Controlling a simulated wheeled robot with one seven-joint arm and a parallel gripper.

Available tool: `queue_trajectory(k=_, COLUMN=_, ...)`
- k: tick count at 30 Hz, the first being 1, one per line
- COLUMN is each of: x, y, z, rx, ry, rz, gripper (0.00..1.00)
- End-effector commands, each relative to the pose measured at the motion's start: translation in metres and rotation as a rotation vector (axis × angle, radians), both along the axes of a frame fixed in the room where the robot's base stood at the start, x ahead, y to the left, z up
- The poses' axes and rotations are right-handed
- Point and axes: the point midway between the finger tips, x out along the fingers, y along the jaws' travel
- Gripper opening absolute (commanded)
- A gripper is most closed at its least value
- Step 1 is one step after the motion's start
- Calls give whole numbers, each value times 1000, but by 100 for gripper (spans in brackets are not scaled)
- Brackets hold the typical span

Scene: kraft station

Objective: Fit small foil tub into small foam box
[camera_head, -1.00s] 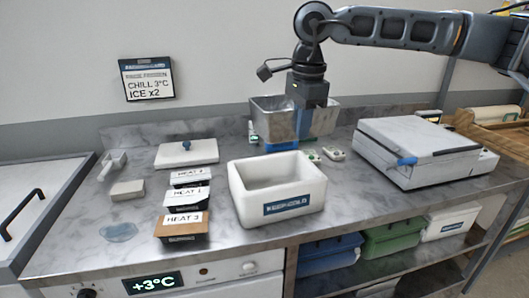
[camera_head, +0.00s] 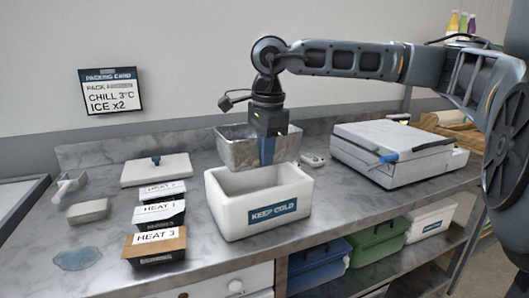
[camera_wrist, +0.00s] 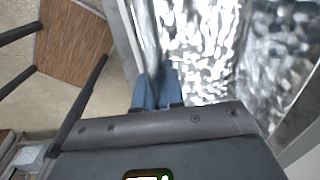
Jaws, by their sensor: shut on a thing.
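The foil tub (camera_head: 235,151) is a shiny silver, open-topped container. My gripper (camera_head: 267,151) is shut on its near wall, with the blue fingers pointing down. In the wrist view the blue fingertips (camera_wrist: 158,88) meet the tub's wall, and its bright crinkled inside (camera_wrist: 200,45) fills the upper right. The foam box (camera_head: 230,218) is white, open-topped and labelled KEEP COLD, at the middle of the counter. The tub's lower edge overlaps the box's back rim in the head view. I cannot tell how high it is above the rim. The tub hides part of that rim.
HEAT trays (camera_head: 155,247) stand left of the box. A white lid (camera_head: 157,171) with a blue knob lies behind them. A large white lidded case (camera_head: 390,150) stands to the right. A card (camera_head: 110,92) on the wall reads CHILL 3°C, ICE x2.

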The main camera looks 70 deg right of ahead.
Motion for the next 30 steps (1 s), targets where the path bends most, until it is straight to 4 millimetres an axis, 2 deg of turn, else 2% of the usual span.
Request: queue_trajectory(k=30, x=0, y=0, z=-54, rx=0, ry=0, rz=0, gripper=0)
